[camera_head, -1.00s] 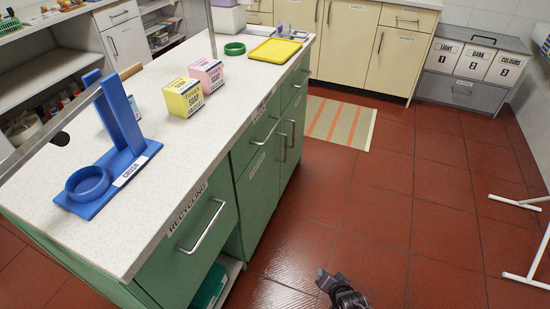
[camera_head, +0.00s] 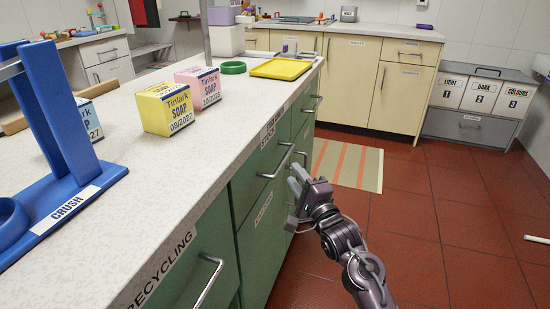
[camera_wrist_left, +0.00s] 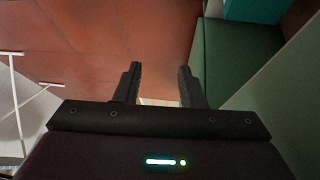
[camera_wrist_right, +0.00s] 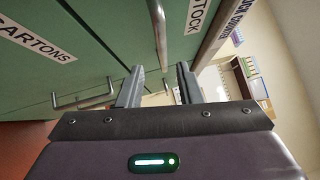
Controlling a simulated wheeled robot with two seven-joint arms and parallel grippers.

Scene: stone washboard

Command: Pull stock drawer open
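The green stock drawer (camera_head: 264,157) is in the counter's front, under a label partly reading STOCK. It looks shut. Its metal bar handle (camera_head: 277,165) also shows in the right wrist view (camera_wrist_right: 159,35), ahead of the fingers and lined up with the gap between them. The STOCK label (camera_wrist_right: 201,14) is beside it there. My right gripper (camera_head: 296,180) is just right of the handle in the head view, open and empty; I cannot tell whether it touches the handle. My left gripper (camera_wrist_left: 158,75) is open and empty, over red floor beside a green panel; the head view does not show it.
The counter top (camera_head: 150,200) holds a blue CRUSH stand (camera_head: 55,120), soap boxes (camera_head: 167,108) and a yellow tray (camera_head: 281,68). The RECYCLING handle (camera_head: 210,280) and CARTONS handle (camera_wrist_right: 85,102) stick out nearby.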

